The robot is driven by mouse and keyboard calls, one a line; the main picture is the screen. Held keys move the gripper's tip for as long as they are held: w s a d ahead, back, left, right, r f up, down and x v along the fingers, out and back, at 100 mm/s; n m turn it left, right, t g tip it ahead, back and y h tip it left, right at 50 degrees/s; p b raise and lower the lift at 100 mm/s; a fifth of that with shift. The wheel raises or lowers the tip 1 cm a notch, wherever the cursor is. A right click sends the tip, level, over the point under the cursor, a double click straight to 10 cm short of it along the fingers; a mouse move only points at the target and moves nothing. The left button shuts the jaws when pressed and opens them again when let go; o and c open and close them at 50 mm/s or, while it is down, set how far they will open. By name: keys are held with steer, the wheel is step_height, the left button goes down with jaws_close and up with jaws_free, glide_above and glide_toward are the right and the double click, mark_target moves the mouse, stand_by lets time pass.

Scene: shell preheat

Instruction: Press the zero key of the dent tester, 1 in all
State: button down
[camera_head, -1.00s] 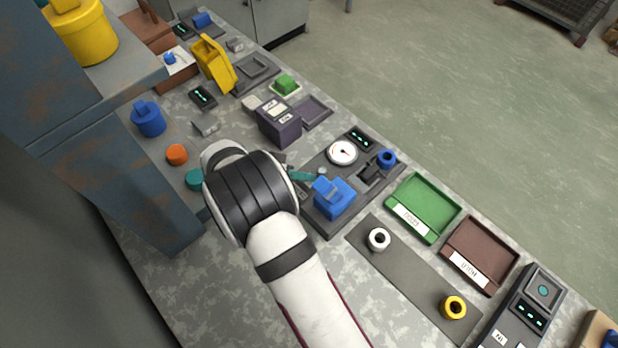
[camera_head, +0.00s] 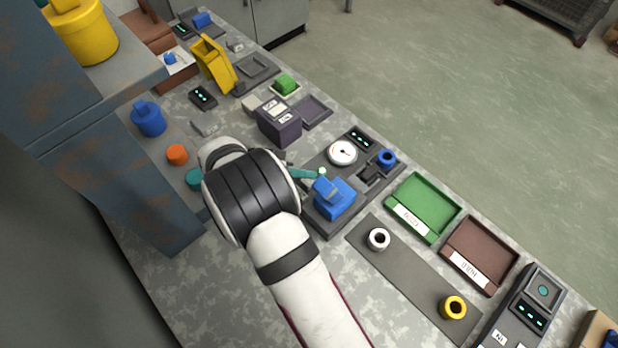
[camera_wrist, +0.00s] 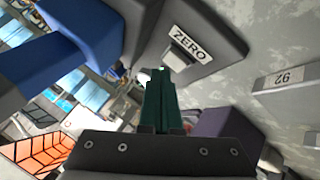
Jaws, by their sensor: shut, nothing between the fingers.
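The dent tester (camera_head: 320,218) is a dark grey base with a white dial (camera_head: 342,152), a lit display (camera_head: 361,138), a blue block (camera_head: 333,200) and a blue ring (camera_head: 386,157). In the wrist view, a white ZERO label (camera_wrist: 190,45) sits on its grey surface, with a small grey block, apparently the zero key (camera_wrist: 179,62), beside it. My gripper's teal fingers (camera_head: 303,173) are shut and empty over the tester's left side. In the wrist view the fingertips (camera_wrist: 162,76) appear close to the key; I cannot tell whether they touch.
A dark box (camera_head: 279,128) stands behind the tester. A green tray (camera_head: 432,205) and a brown tray (camera_head: 485,250) are to its right. A grey strip (camera_head: 410,270) bears white and yellow rings in front. A rusty blue shelf post (camera_head: 150,190) stands left of my arm.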

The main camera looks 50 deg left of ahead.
mark_target(305, 183)
steer(key=shift+r, duration=0.1)
steer(key=shift+r, duration=2.5)
steer(key=w+d+r+m+g+h, duration=0.1)
steer(key=w+d+r+m+g, duration=0.15)
steer(key=d, duration=0.45)
steer(key=w+d+r+m+g, duration=0.1)
steer(key=w+d+r, duration=0.1)
steer(key=d+r, duration=0.35)
steer(key=w+d+r+m+g+h, duration=0.1)
steer(key=w+d+g, duration=0.1)
steer(key=d, duration=0.6)
steer(key=s+d+r+m+g, duration=0.2)
steer(key=s+d+r, duration=0.1)
steer(key=d, duration=0.6)
steer(key=s+d+r+m+g+y, duration=0.1)
steer(key=s+d+m+y, duration=0.3)
steer(key=s, duration=1)
steer(key=d+y, duration=0.2)
steer(key=d, duration=0.2)
steer(key=shift+s+y, duration=0.25)
steer(key=shift+y, duration=0.05)
